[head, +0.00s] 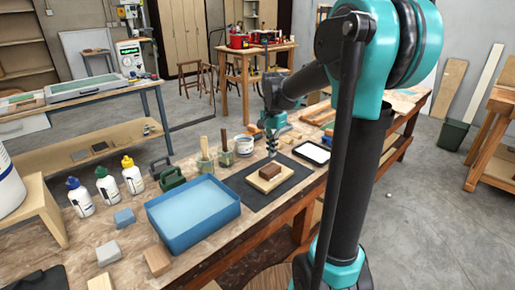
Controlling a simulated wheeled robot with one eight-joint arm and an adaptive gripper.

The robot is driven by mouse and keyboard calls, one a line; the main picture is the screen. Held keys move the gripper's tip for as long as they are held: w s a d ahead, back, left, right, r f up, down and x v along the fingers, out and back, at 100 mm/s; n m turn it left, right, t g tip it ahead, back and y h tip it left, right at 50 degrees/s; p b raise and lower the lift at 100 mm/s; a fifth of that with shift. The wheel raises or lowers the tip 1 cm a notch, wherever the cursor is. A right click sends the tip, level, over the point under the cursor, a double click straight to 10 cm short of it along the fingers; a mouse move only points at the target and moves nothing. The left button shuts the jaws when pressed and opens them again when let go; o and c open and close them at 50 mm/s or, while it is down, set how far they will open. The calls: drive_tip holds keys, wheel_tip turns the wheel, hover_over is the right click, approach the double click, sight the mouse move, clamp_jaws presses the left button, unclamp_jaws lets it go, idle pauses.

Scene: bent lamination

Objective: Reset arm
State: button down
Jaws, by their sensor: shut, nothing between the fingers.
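My gripper (271,143) hangs from my teal and dark grey arm over the workbench (88,228). It is shut and empty, pointing down above the back of a dark mat (262,203). My upper arm and column cover part of the bench on the right.
A blue tray (193,211) stands left of the mat. Several bottles (132,175) stand on the left, near small blocks (156,260) at the front. Jars (225,155) and a white pot (245,145) stand close to my gripper's left. A white-surfaced tray (312,153) lies to its right.

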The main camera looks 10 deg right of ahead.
drive_tip(key=s+d+f+n+t, duration=0.2)
drive_tip(key=s+f+n, duration=0.3)
drive_tip(key=s, duration=0.5)
drive_tip(key=s+d+f+n+t, duration=0.1)
drive_tip(key=s+f+n+t, duration=0.1)
drive_tip(key=s+f+n, duration=0.3)
drive_tip(key=s+f, duration=0.3)
drive_tip(key=s, duration=0.3)
drive_tip(key=shift+d+f, duration=0.15)
drive_tip(key=shift+d, duration=0.25)
drive_tip(key=shift+s+a, duration=0.1)
